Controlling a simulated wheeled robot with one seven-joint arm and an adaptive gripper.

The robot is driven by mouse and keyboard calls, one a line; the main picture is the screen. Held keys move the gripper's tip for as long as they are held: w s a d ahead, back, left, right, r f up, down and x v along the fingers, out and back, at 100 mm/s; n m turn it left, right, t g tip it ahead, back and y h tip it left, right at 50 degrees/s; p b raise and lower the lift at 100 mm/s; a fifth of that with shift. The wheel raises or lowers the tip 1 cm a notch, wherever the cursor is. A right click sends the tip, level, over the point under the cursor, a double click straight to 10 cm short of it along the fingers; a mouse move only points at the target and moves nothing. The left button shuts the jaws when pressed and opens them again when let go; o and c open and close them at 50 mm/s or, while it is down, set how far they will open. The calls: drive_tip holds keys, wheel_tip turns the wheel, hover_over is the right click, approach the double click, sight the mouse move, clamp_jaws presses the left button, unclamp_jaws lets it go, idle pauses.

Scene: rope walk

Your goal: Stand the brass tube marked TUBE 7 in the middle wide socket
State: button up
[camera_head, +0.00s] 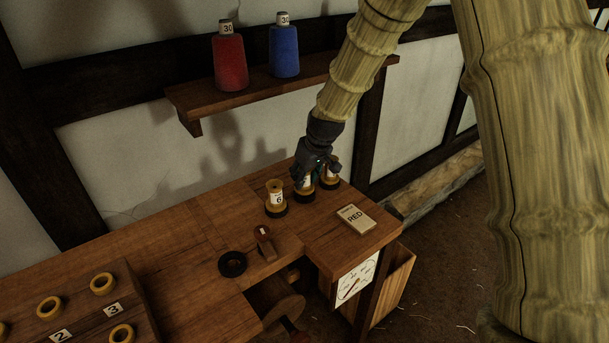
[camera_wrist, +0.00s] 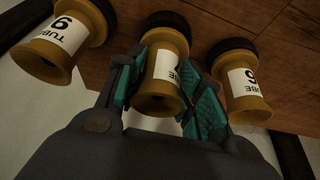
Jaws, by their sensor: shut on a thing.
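My gripper (camera_head: 309,178) is at the middle of three brass tubes at the back right of the bench. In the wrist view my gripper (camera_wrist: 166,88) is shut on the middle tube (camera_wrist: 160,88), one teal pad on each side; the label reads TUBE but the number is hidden. The tube's dark base (camera_head: 304,196) appears to be on the bench. The left tube (camera_head: 276,197) reads 6 in the head view. The right tube (camera_head: 331,175) is partly hidden by my gripper. Brass ring sockets (camera_head: 50,307) sit in a wooden block at the lower left, with number cards 2 and 3.
A card marked RED (camera_head: 356,217) lies right of the tubes. A black ring (camera_head: 232,263) and a small wooden piece (camera_head: 265,243) stand on the bench in front. A shelf (camera_head: 240,96) with a red spool (camera_head: 230,64) and a blue spool (camera_head: 284,52) hangs above.

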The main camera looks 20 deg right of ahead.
drive_tip(key=shift+f, duration=0.45)
drive_tip(key=o, duration=1)
drive_tip(key=shift+c, duration=0.2)
drive_tip(key=p+v, duration=0.7)
drive_tip(key=v, duration=0.4)
idle(0.3)
drive_tip(key=shift+d, duration=0.1)
idle(0.4)
